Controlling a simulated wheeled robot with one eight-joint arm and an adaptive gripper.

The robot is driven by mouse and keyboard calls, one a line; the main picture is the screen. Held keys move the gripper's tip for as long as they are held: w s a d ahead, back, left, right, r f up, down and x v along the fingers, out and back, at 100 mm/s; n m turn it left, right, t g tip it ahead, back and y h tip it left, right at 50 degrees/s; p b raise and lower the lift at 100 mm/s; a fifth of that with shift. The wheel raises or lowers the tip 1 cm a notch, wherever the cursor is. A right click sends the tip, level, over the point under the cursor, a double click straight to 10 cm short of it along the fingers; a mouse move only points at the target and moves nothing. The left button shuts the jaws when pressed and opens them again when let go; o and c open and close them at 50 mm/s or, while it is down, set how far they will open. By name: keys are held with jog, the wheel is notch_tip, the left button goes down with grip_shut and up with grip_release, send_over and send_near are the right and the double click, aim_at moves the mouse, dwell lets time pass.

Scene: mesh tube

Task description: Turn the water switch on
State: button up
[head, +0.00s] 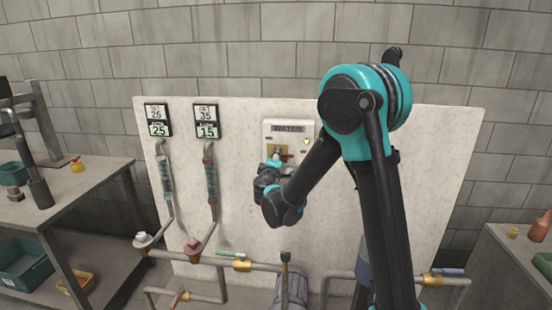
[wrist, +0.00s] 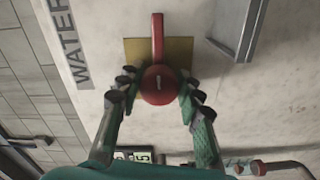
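The water switch is a red lever with a round red knob (wrist: 158,86) on a brass plate (wrist: 182,50), close up in the wrist view. In the head view the white WATER panel (head: 289,128) is on the pale board, with the brass plate (head: 284,151) partly hidden by my gripper (head: 273,165). In the wrist view my gripper (wrist: 157,82) is open, its two fingers on either side of the knob. The fingers are very close to the knob; I cannot tell whether they touch it.
Two display gauges (head: 158,120) with pipes below are on the left of the board (head: 400,170). A workbench (head: 80,185) with bins stands at the left, another table (head: 505,260) at the right. Pipes with valves run low in front of the board. A grey bracket (wrist: 236,28) juts near the switch.

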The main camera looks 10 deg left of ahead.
jog(key=o, duration=0.3)
jog(key=shift+o, duration=0.2)
jog(key=s, duration=1.2)
jog(key=shift+a, duration=0.2)
